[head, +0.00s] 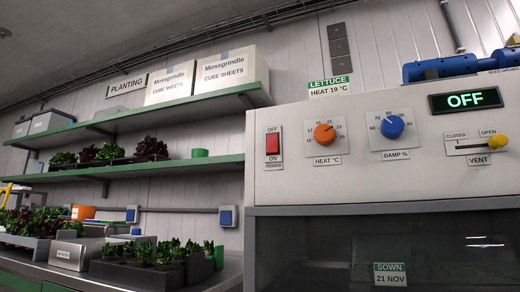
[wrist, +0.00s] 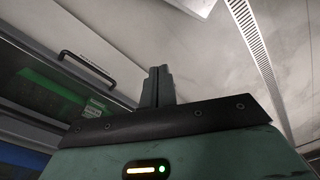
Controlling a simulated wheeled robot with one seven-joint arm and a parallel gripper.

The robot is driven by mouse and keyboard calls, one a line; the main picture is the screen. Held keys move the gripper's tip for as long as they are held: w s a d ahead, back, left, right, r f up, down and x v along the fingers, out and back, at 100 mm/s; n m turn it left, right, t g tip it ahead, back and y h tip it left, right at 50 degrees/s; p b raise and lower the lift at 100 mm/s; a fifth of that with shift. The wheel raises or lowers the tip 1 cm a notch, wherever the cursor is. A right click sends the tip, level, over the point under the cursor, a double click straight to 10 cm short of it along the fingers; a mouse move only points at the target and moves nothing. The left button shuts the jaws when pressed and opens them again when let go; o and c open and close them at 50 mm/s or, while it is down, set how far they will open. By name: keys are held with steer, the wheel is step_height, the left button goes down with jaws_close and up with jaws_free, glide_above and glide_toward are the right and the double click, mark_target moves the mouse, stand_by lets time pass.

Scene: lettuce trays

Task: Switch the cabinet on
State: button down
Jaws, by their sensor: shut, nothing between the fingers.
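The cabinet (head: 380,190) fills the right side of the head view, with a pale control panel above a dark front window. Its red power switch (head: 273,144) sits at the panel's left, between the labels OFF above and ON below. The display (head: 466,100) at upper right reads OFF in green. My gripper (wrist: 158,72) shows in the wrist view with its two dark fingers together and nothing between them. It is not in the head view, so its place relative to the switch cannot be told.
The panel also carries an orange heat knob (head: 325,133), a blue damp knob (head: 392,126) and a vent lever with a yellow knob (head: 497,141) toward OPEN. Left are green shelves (head: 140,122) with boxes (head: 224,69) and plants, above a bench with seedling trays (head: 130,272).

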stand_by(0.3)
steer(key=w+a+r+n+t+y+p, duration=0.25)
steer(key=w+a+r+p, duration=0.2)
steer(key=r+p, duration=0.6)
steer(key=w+a+r+n+t+y+p, duration=0.1)
steer(key=w+a+r+n+t+p, duration=0.15)
steer(key=w+r+p, duration=0.75)
steer(key=a+r+n+t+y+p, duration=0.25)
steer(key=a+r+p, duration=0.3)
steer(key=p, duration=1.05)
steer(key=w+d+r+n+t+p, duration=0.1)
steer(key=r+n+t+p, duration=0.2)
steer(key=r+p, duration=1)
steer(key=w+d+r+n+t+p, duration=0.1)
steer(key=r+n+t+p, duration=0.3)
steer(key=r+p, duration=1)
steer(key=shift+w+d+r+t+y, duration=0.35)
steer(key=shift+d+t, duration=0.1)
steer(key=shift+d, duration=0.25)
steer(key=shift+w, duration=0.1)
